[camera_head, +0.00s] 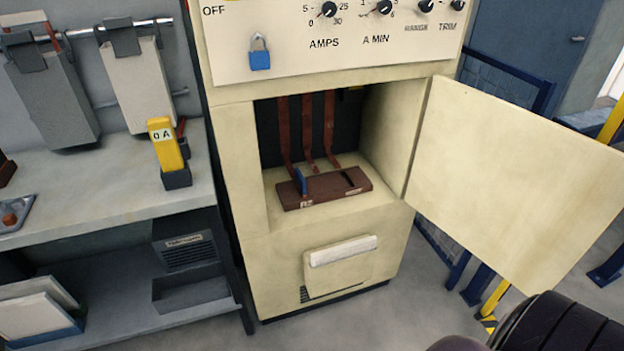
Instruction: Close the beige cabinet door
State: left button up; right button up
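The beige cabinet (237,180) stands in the middle of the view. Its door (520,180) is hinged on the right side of the opening and stands wide open, swung out toward the right. Inside the open compartment, red bars run down to a dark red block (335,190) with a blue piece on it. A dark rounded part of my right arm shows at the bottom right, below the door's lower edge and seemingly apart from it. The fingers of my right gripper do not show. My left gripper is out of view.
A grey bench (100,190) with a yellow meter (165,145) stands left of the cabinet. Blue and yellow posts (490,300) and mesh fencing stand behind the door. Grey floor shows in front of the cabinet, and the door's path to the opening looks clear.

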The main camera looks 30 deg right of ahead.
aim_at(528, 194)
jog(key=k+l, duration=0.1)
jog(key=l, duration=0.3)
jog(key=k+l+u, duration=0.1)
jog(key=l, duration=0.35)
jog(key=k+l, duration=0.2)
jog(key=l, duration=0.2)
jog(key=k+l+u, duration=0.1)
jog(key=l, duration=0.3)
jog(key=k+l, duration=0.15)
jog(key=l, duration=0.25)
jog(key=k+l+u, duration=0.1)
jog(key=l, duration=0.3)
jog(key=k+l, duration=0.25)
jog(key=l, duration=0.15)
jog(key=i+l+u, duration=0.1)
jog(key=l, duration=0.75)
jog(key=i+l+u, duration=0.15)
jog(key=l, duration=0.65)
jog(key=k, duration=0.05)
